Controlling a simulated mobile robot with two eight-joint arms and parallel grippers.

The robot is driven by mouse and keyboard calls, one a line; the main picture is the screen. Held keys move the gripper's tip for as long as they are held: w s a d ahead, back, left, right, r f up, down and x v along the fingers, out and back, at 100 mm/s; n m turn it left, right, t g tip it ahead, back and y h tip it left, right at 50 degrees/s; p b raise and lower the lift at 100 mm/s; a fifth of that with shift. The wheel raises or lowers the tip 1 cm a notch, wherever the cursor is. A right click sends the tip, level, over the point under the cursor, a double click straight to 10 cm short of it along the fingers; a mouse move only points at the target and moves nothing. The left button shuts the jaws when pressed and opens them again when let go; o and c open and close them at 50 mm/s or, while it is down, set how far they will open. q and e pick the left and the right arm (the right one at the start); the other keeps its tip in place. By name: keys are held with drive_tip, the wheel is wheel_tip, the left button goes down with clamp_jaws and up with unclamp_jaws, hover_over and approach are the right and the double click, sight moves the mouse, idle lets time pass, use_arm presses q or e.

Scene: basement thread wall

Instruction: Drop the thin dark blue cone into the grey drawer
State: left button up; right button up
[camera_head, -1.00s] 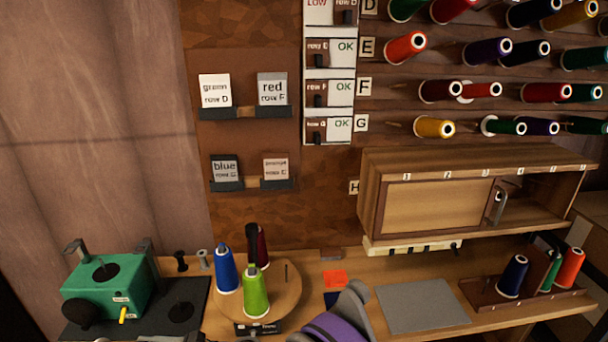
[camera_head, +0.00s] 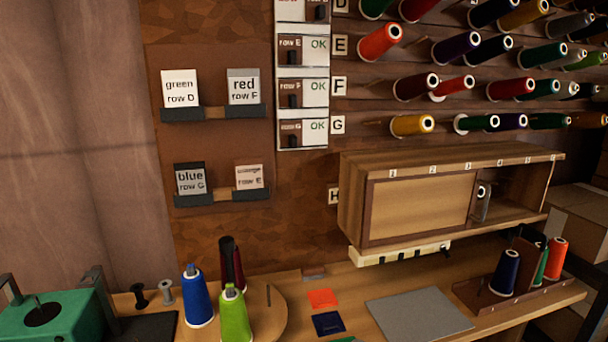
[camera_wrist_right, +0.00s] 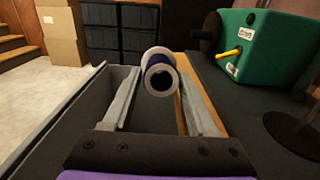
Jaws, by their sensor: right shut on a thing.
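My right gripper (camera_wrist_right: 160,88) shows in the right wrist view with its two light grey fingers on either side of a cone (camera_wrist_right: 154,60). The grey drawer (camera_wrist_right: 48,128) is open below and to the left of the fingers. The cone shows near the drawer's far end, by its right wall and a wooden edge; its exact height above the drawer cannot be told. My left gripper is not in view.
A green machine (camera_wrist_right: 262,48) with a yellow lever stands right of the drawer. Blue (camera_head: 198,298) and green (camera_head: 235,318) cones stand on a round wooden stand. Another dark blue cone (camera_head: 506,272) stands in the right rack. A grey mat (camera_head: 418,315) lies clear on the bench.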

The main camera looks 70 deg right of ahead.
drive_tip(key=shift+f, duration=0.55)
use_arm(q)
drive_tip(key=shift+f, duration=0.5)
use_arm(e)
drive_tip(key=shift+r, duration=0.1)
drive_tip(key=o, duration=1.3)
drive_tip(key=shift+o, duration=0.2)
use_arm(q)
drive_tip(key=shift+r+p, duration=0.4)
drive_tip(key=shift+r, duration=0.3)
use_arm(e)
drive_tip(key=v, duration=1)
drive_tip(key=shift+s+d, duration=0.3)
